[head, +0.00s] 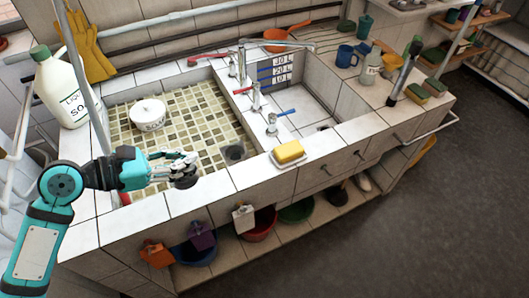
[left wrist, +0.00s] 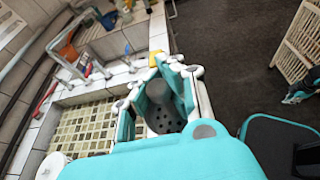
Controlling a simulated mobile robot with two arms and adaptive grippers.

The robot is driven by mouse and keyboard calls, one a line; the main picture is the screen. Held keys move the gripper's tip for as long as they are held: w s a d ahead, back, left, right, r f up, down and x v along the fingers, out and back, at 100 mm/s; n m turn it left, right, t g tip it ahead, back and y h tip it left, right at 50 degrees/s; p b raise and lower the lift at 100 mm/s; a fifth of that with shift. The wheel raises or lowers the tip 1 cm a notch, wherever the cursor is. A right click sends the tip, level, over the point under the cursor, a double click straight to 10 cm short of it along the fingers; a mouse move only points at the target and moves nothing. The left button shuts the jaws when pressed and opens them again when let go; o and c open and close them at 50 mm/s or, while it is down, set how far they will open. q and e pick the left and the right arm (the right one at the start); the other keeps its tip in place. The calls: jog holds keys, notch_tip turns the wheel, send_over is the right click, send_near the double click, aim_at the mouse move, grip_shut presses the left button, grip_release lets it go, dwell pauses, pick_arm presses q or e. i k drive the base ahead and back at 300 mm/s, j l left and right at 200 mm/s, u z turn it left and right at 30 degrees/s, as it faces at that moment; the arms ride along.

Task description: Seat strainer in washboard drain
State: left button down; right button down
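My left gripper (head: 180,170) is above the front rim of the tiled basin, left of the drain. It is shut on a dark grey strainer (head: 184,182). In the left wrist view the strainer (left wrist: 162,112) shows as a grey cup with small holes between the fingers (left wrist: 178,80).
A white lidded pot (head: 148,112) stands in the basin. A yellow sponge on a dish (head: 289,152) sits on the front rim, right of the drain. Taps (head: 256,98) stand between the two basins. A large soap bottle (head: 68,90) stands at left.

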aim_at(236, 157)
jog(key=i+l+u, duration=0.45)
jog(key=i+l, duration=0.3)
jog(key=i, duration=0.15)
